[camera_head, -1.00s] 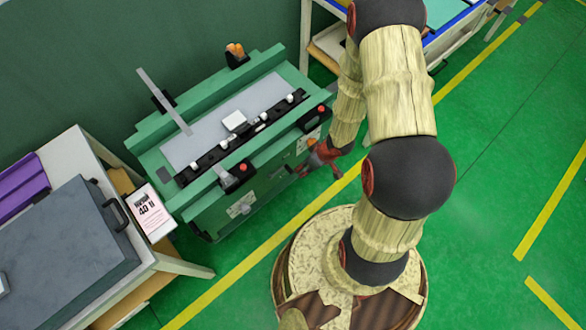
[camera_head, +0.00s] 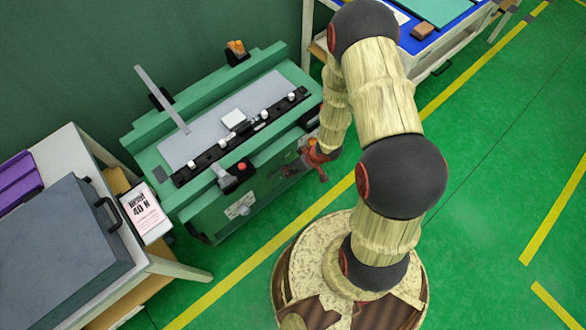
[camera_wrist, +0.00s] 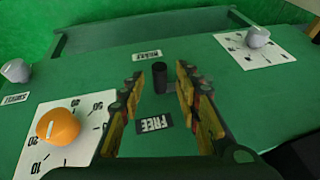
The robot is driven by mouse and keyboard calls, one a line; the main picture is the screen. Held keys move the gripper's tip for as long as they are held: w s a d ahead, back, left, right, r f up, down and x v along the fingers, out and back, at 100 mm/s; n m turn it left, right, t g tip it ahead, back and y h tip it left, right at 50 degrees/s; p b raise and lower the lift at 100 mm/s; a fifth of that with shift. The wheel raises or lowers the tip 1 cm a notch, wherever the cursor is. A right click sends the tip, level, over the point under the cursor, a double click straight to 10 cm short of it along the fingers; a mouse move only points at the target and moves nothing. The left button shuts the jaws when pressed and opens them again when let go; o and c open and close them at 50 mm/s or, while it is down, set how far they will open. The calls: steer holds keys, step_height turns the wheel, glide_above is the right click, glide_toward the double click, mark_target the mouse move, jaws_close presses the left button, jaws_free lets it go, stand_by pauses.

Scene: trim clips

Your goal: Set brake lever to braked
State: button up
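In the wrist view, a short dark cylindrical lever (camera_wrist: 160,78) stands out from a green panel (camera_wrist: 105,70). A FREE label (camera_wrist: 153,122) lies on its near side and another label (camera_wrist: 147,55), hard to read, on its far side. The lever shows between the two labels; its tilt is hard to tell. My gripper (camera_wrist: 158,85) is open, with one finger to the left and one to the right of the lever, no contact visible.
An orange knob (camera_wrist: 58,127) on a dial is left of my gripper. A grey knob (camera_wrist: 258,37) is at the upper right, another (camera_wrist: 15,71) at the far left. A table with a grey case (camera_head: 60,245) stands left of the machine. Green floor is open at right.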

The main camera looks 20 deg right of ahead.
steer(key=shift+c, duration=0.4)
steer(key=c, duration=0.7)
jaws_close()
